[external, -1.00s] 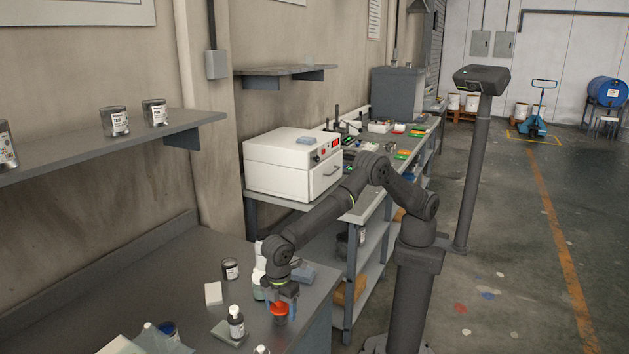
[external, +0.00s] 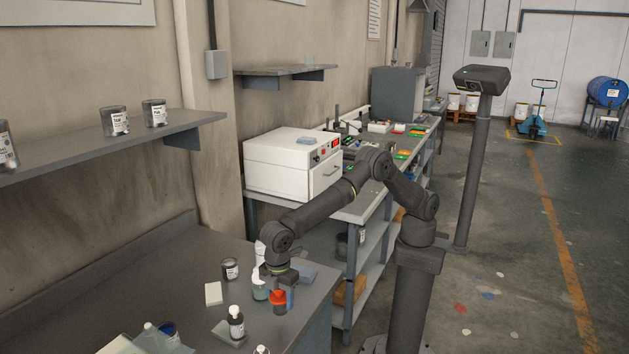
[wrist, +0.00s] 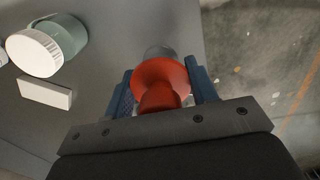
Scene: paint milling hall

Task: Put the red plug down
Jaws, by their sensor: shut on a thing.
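The red plug (wrist: 160,84) sits between the two blue-padded fingers of my gripper (wrist: 164,92) in the wrist view, with a grey rounded part beyond its flange. In the external view my gripper (external: 283,288) points down at the grey bench and is shut on the red plug (external: 278,297). The plug is low over the bench's right end; I cannot tell whether it touches the surface.
A green jar with a white cap (wrist: 50,45) and a white block (wrist: 45,92) are left of the plug in the wrist view. A dark bottle (external: 236,322) stands nearby on the bench (external: 200,265). The bench's right edge drops to the floor.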

